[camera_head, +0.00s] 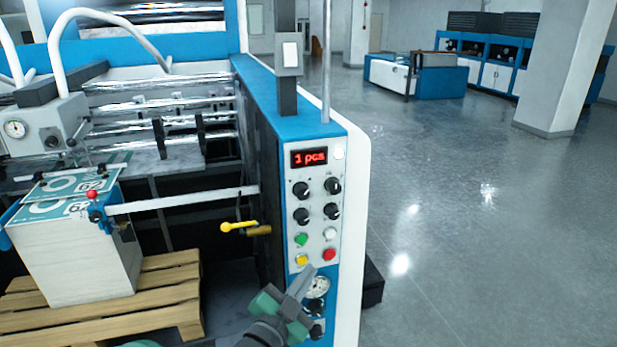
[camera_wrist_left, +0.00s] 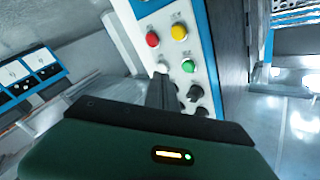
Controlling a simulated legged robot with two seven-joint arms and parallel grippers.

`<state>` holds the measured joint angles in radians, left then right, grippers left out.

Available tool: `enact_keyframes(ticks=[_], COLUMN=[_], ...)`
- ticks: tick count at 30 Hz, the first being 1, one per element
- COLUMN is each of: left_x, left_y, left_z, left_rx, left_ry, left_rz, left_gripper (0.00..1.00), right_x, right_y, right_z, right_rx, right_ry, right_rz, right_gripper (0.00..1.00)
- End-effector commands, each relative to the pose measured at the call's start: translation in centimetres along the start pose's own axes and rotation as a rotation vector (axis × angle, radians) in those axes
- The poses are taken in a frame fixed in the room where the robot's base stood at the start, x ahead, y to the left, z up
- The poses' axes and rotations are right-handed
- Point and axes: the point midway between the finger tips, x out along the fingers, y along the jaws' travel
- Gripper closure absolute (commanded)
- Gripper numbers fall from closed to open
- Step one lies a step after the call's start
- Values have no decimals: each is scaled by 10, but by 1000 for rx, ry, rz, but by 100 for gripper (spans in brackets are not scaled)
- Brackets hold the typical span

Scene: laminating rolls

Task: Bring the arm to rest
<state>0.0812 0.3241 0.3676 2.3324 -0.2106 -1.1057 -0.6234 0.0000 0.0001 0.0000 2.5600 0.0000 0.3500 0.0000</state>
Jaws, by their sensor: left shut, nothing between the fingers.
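My left gripper (camera_head: 301,283) is shut and empty in the head view, in front of the lower part of the machine's control panel (camera_head: 317,217). Its fingers point up and right, just below the yellow button (camera_head: 302,259) and the red button (camera_head: 329,254) and beside a round gauge (camera_head: 318,287). I cannot tell whether it touches the panel. In the left wrist view the shut fingers (camera_wrist_left: 161,92) stick up in front of the panel, close to the white button (camera_wrist_left: 161,68) and the green button (camera_wrist_left: 188,66). My right gripper is not in view.
The panel display (camera_head: 309,158) reads "1 pcs". A yellow lever (camera_head: 239,227) sticks out left of the panel. A stack of sheets (camera_head: 78,255) stands on a wooden pallet (camera_head: 165,295) at the left. The floor (camera_head: 460,230) to the right is clear.

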Motion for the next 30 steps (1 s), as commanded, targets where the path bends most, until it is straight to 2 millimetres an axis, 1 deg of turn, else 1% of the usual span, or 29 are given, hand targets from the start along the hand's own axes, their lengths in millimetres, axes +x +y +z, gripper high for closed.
enact_keyframes(ticks=[2,3,5,6,8,9,11,12,15,17,19,30], left_x=[-14,-28,-59,-86,-131,-162,-205,-230,-274,-287,-294,-294], left_y=[4,6,11,14,20,25,34,39,50,54,57,57], left_z=[38,66,108,133,164,179,192,196,199,198,198,198], left_rx=[-55,-106,-201,-274,-389,-467,-573,-637,-749,-784,-800,-798], left_ry=[-166,-287,-493,-635,-840,-966,-1133,-1226,-1388,-1439,-1464,-1463], left_rz=[47,73,101,109,106,99,82,69,45,38,36,38], left_gripper=[100,100,100,100,100,100,100,100,100,100,100,100], right_x=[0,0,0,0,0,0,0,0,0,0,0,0], right_y=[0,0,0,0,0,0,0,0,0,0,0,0], right_z=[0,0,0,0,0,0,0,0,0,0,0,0], right_rx=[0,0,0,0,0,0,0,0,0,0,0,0], right_ry=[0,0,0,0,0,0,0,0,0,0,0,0], right_rz=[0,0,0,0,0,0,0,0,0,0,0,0], right_gripper=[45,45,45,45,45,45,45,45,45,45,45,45])
